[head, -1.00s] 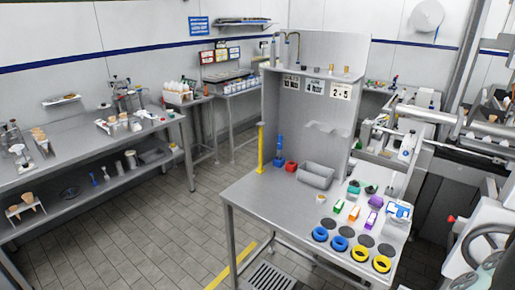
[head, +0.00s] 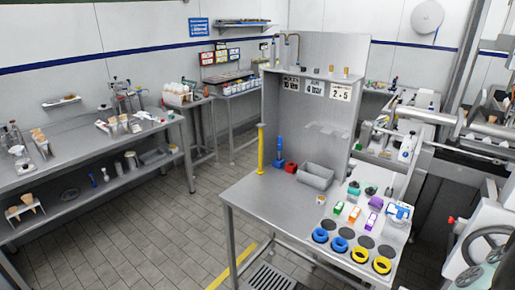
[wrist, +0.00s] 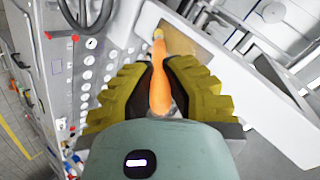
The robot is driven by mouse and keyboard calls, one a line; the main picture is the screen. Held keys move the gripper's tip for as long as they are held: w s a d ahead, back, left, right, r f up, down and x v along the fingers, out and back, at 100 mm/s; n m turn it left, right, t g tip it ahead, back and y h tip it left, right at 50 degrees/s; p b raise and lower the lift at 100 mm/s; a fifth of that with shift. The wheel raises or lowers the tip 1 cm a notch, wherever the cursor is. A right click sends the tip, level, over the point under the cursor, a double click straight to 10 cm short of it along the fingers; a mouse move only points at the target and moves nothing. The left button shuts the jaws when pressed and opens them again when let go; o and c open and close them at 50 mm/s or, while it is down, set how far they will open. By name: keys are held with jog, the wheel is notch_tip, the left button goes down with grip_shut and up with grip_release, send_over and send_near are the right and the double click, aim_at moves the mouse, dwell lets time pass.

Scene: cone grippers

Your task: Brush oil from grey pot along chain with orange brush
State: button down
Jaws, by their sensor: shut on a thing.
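My gripper (wrist: 159,72) shows in the wrist view with its ribbed yellow fingers closed on the orange brush (wrist: 160,98). The brush handle runs up between the fingers, and its small yellowish tip (wrist: 158,35) points to the top of the picture. The tip shows in front of a tan surface (wrist: 184,43) inside a pale frame; I cannot tell whether they touch. I cannot make out the grey pot or the chain for certain in either view. My gripper and the brush do not show clearly in the head view.
A steel table (head: 262,208) stands in the middle, with a grey bin (head: 315,176), a yellow post (head: 260,150) and blue and yellow rings (head: 360,254). A white machine with a handwheel (head: 482,250) crowds the right side. Tiled floor (head: 130,225) is open at left.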

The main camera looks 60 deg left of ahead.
jog(key=shift+r+p, duration=0.3)
jog(key=shift+r, duration=1)
jog(key=shift+a+r+p, duration=0.1)
jog(key=shift+r+p, duration=2.75)
jog(key=shift+r, duration=0.15)
jog(key=shift+w+f+b, duration=0.1)
jog(key=shift+f+b, duration=3.95)
jog(key=shift+f, duration=0.65)
jog(key=shift+r+p, duration=1)
jog(key=shift+r, duration=0.7)
jog(key=shift+r+p, duration=2.95)
jog(key=shift+r, duration=0.05)
jog(key=shift+f+b, duration=4.05)
jog(key=shift+f, duration=0.65)
jog(key=shift+r, duration=0.1)
